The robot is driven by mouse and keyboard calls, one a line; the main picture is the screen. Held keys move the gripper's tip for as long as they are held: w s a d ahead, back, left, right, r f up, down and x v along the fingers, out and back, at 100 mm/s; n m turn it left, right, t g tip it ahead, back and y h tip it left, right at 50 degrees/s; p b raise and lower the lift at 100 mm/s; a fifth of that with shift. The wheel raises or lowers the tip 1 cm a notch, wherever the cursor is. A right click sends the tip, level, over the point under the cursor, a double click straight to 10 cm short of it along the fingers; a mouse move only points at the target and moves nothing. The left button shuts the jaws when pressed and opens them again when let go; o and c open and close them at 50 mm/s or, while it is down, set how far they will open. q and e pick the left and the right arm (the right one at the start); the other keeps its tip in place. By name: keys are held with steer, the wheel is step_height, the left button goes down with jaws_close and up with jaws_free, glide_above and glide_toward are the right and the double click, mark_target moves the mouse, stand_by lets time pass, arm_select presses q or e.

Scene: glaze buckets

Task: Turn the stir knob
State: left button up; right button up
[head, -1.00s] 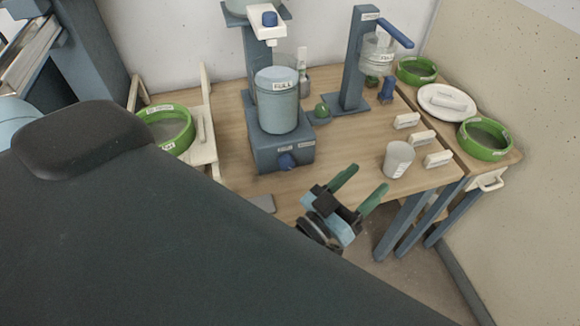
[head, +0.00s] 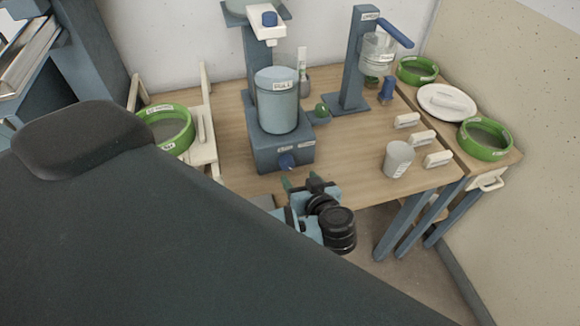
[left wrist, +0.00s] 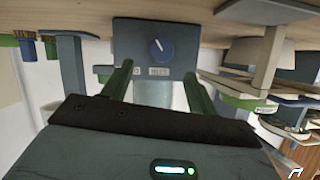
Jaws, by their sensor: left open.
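The blue stir knob (head: 287,161) is on the front of the dark blue-grey base (head: 262,157) of the mixing stand. In the left wrist view the knob (left wrist: 161,49) shows face-on with a white pointer line, and small labels sit beside it. A grey bucket (head: 277,105) with a white label stands on the base. My left gripper (head: 299,182) is open and empty, just in front of and below the knob in the picture. In the left wrist view its green fingers (left wrist: 158,78) are apart, with the knob beyond and between them, not touching. My right gripper is not in view.
A grey cup (head: 398,160) and several white blocks (head: 421,138) stand to the right on the wooden table (head: 345,150). A second stand (head: 352,70) with a blue lever is behind. Green-rimmed bowls (head: 485,140) are on both sides.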

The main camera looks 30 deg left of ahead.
mark_target(288, 166)
arm_select(q)
steer(key=shift+s+a, duration=0.1)
steer(key=shift+x, duration=3.9)
steer(key=c, duration=1)
steer(key=shift+s+n, duration=0.15)
steer(key=shift+n, duration=0.15)
